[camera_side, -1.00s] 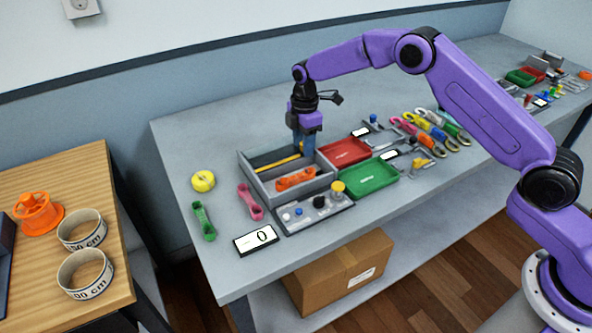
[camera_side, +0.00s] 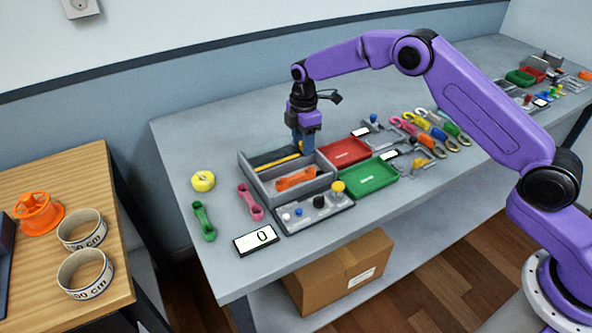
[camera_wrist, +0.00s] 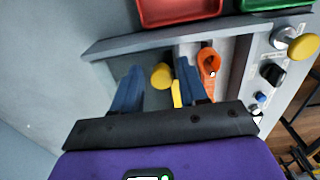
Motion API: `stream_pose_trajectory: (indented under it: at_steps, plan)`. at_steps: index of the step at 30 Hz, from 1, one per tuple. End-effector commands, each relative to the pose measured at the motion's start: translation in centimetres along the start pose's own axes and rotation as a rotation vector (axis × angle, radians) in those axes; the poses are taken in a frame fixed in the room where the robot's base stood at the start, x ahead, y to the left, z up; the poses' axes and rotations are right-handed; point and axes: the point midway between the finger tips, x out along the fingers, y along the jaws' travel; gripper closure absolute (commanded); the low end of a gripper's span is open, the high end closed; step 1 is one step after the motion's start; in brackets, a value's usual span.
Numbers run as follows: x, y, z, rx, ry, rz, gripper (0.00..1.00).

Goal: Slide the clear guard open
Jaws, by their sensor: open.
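A grey two-bay box (camera_side: 290,186) sits on the bench; its front bay holds an orange strap piece (camera_side: 295,179), also in the wrist view (camera_wrist: 208,66). Its back bay is dark, with a yellow strip (camera_side: 277,163) along one side. A round yellow knob (camera_wrist: 161,76) stands at that bay. The clear guard itself is hard to make out; I cannot tell its edges. My gripper (camera_side: 303,152) is low over the far right end of the back bay. In the wrist view my gripper (camera_wrist: 158,70) is open, its blue fingers either side of the knob, with visible gaps.
A panel with knobs (camera_side: 314,211) is in front of the box. A red tray (camera_side: 345,152) and green tray (camera_side: 369,181) stand to the right. The bench behind the box is clear.

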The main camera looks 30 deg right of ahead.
Motion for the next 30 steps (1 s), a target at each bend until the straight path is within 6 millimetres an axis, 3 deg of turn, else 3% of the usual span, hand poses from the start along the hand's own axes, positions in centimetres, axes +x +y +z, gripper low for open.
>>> stream_pose_trajectory:
  at_steps: [19,30]
  plan:
    - [-4.8,-0.1,-0.1,-0.002,-0.001,-0.005,0.57]
    - [-5.5,-0.1,0.0,-0.001,-0.001,-0.004,0.57]
